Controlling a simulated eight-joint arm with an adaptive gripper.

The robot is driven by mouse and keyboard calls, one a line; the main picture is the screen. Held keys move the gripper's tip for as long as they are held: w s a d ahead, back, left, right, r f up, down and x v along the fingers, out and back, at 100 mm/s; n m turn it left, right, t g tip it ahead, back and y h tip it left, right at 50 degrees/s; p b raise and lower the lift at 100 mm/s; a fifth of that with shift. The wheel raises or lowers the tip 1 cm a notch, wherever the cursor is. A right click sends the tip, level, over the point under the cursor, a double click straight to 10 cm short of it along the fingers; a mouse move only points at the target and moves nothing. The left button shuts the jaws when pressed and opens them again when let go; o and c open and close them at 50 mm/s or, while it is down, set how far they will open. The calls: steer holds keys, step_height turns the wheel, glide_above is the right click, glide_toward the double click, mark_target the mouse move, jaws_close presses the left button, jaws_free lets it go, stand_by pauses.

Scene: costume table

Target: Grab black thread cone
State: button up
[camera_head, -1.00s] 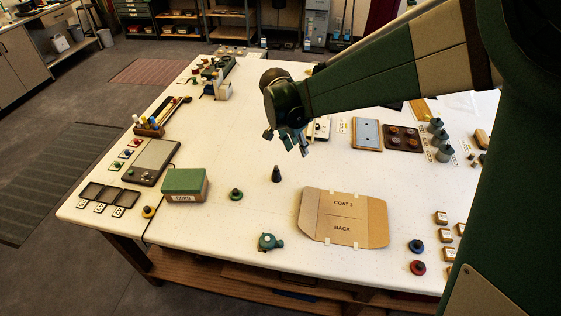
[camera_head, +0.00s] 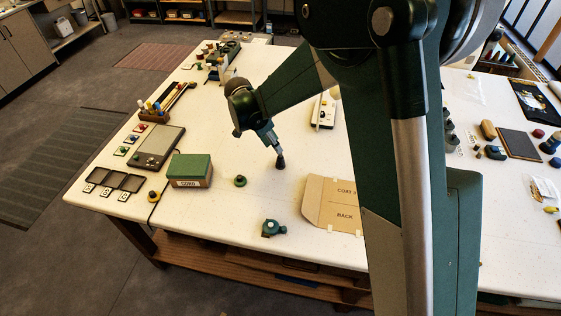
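The black thread cone (camera_head: 281,163) stands upright on the white table, right of the green box and behind the cardboard piece. My gripper (camera_head: 277,151) points down at it, with its fingertips at the cone's upper part. The cone's top is hidden by the fingers. The view is too small to tell whether the fingers are closed on it or only around it. The cone's base appears to rest on the table.
A cardboard piece (camera_head: 324,204) marked COAT and BACK lies in front, partly hidden by my arm. A green box (camera_head: 190,169), a small green round item (camera_head: 240,181) and a teal item (camera_head: 272,228) stand nearby. The table (camera_head: 215,222) is clear between them.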

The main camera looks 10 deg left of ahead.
mark_target(280, 159)
steer(key=shift+x, duration=1.3)
steer(key=shift+f, duration=0.1)
steer(key=shift+p+x, duration=0.55)
steer(key=shift+x, duration=1.95)
steer(key=shift+c, duration=0.5)
steer(key=c, duration=0.7)
